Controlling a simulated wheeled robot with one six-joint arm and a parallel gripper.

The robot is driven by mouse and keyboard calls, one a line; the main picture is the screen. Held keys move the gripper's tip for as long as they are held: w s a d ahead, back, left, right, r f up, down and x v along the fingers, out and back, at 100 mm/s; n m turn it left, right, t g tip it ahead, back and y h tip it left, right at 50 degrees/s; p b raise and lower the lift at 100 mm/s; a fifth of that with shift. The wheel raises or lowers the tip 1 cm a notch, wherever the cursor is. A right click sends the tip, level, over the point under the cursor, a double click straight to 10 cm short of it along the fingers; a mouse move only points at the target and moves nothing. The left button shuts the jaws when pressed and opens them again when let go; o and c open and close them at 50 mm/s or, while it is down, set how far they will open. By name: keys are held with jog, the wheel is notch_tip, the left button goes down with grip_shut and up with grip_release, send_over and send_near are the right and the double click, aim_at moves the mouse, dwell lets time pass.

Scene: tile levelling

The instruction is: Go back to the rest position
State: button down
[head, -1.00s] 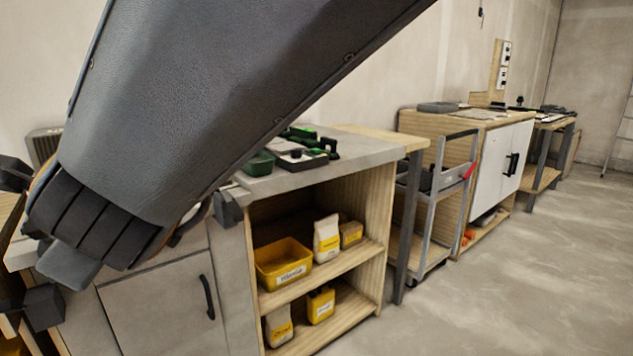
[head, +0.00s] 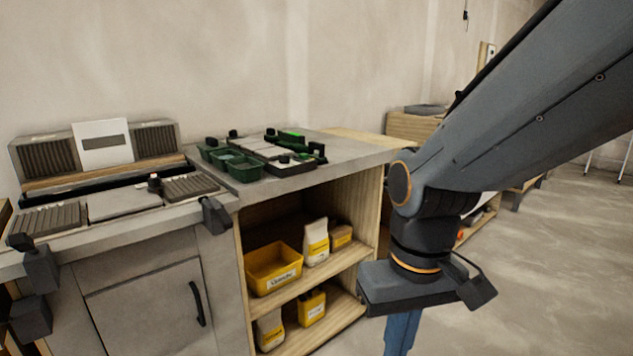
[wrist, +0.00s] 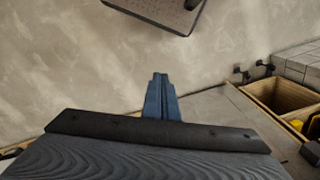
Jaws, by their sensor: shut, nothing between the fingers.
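My gripper (head: 402,334) hangs down at the lower right of the head view, in front of the open shelf unit and over the floor. Its blue fingers are together with nothing between them, and their tips run out of the bottom of the head view. In the wrist view the closed blue fingers (wrist: 160,98) point out over the bare grey floor. My gripper touches no object that I can see.
The grey workbench (head: 150,222) carries tiles, green bins (head: 244,169) and tools. Its open shelves hold a yellow bin (head: 273,268) and several packages. Bare floor (head: 560,270) lies to the right. A dark-edged flat object (wrist: 165,12) shows atop the wrist view.

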jog(key=d+r+m+p, duration=0.2)
jog(key=d+r+p, duration=0.6)
jog(key=p, duration=0.7)
jog(key=shift+r+m+h, duration=0.3)
jog(key=shift+r+m, duration=0.1)
jog(key=shift+s+d, duration=0.15)
